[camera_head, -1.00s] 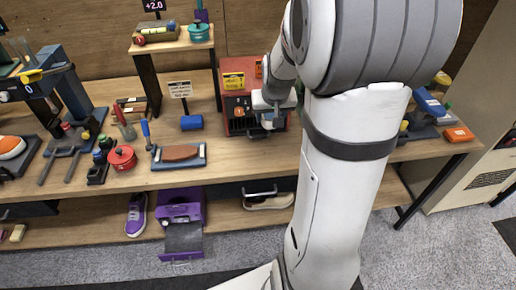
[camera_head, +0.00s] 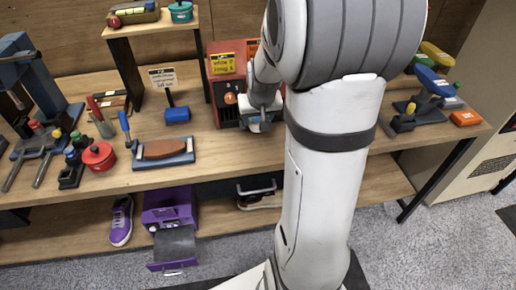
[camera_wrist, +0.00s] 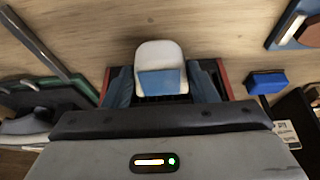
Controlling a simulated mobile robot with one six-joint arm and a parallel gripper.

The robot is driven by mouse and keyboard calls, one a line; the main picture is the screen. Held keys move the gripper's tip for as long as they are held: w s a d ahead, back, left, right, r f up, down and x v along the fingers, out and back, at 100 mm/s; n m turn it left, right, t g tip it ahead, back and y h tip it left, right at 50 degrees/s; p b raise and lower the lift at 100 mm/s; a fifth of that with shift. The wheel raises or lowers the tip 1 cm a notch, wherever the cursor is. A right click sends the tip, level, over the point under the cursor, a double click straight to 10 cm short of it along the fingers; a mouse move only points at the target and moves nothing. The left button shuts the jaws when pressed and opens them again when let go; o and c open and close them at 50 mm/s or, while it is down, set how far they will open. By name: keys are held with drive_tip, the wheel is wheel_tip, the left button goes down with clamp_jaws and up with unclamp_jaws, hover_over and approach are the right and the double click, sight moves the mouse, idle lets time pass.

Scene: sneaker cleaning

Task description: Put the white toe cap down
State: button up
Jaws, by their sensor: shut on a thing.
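The white toe cap (camera_wrist: 160,52) is between the fingers of my gripper in the wrist view, with a blue patch on its near part. My gripper (camera_wrist: 162,88) is shut on it from both sides. In the head view my gripper (camera_head: 262,122) is at the front right of a red machine (camera_head: 226,104) on the workbench. The toe cap cannot be made out there. Whether it touches the surface beneath is not clear.
A blue mallet (camera_head: 177,114) lies left of the red machine. A brown piece on a blue stand (camera_head: 163,152) and a red pot (camera_head: 99,157) are further left. Bare wooden bench (camera_head: 215,152) lies in front of the machine.

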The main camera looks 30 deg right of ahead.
wheel_tip(320, 180, down, 9)
drive_tip(key=shift+r, duration=0.1)
idle(0.3)
drive_tip(key=shift+f, duration=0.25)
drive_tip(key=o, duration=1)
drive_tip(key=shift+r, duration=0.1)
